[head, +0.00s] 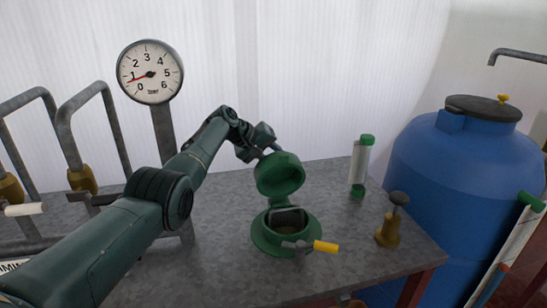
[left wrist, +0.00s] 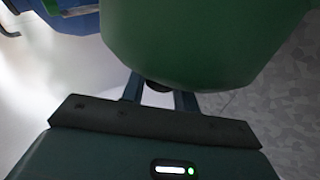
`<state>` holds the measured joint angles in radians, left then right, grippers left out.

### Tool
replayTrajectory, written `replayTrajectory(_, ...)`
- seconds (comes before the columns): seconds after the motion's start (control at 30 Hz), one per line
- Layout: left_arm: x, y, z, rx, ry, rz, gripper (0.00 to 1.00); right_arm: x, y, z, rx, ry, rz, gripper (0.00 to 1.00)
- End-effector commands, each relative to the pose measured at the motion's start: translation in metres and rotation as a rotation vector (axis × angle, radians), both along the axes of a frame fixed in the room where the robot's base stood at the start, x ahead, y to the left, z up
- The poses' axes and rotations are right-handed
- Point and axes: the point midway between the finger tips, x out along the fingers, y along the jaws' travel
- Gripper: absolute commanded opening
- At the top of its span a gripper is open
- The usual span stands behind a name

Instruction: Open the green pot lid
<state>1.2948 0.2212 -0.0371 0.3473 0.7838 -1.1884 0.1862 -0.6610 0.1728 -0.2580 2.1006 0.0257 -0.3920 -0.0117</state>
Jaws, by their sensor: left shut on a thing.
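The green pot (head: 256,238) stands on the grey metal table. Its green lid (head: 279,173) is swung up on the far side, tilted steeply open, and the inside of the pot shows below it. My left gripper (head: 271,148) is at the lid's upper far edge, shut on a part of the lid. In the left wrist view the lid (left wrist: 200,40) fills the top middle, with the two fingers (left wrist: 160,92) close together at a small dark piece on its edge. The exact grip is partly hidden by the lid. My right gripper is not in view.
A yellow-handled valve (head: 325,247) sticks out at the pot's front. A brass valve with a dark knob (head: 388,232) and a clear tube with green caps (head: 360,165) stand to the right. A blue tank (head: 455,170) is beyond the table's right edge. A gauge (head: 150,72) rises behind my arm.

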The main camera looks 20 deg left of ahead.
Motion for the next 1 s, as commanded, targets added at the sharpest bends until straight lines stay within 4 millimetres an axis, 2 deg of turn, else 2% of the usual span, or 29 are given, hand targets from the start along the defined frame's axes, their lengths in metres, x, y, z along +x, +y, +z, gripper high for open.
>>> replayTrajectory(0.63,-0.0024,-0.0019,-0.0039,-0.022,0.036,0.002,0.0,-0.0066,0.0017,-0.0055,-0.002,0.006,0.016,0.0)
replayTrajectory(0.67,-0.0024,-0.0019,-0.0039,-0.022,0.036,0.002,0.33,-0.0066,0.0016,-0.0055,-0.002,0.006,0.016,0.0)
replayTrajectory(0.87,-0.0025,-0.0018,-0.0035,-0.022,0.036,0.002,0.49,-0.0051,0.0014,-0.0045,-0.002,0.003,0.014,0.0)
replayTrajectory(1.0,-0.0025,-0.0017,-0.0032,-0.022,0.036,0.001,0.5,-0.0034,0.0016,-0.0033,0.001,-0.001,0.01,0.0)
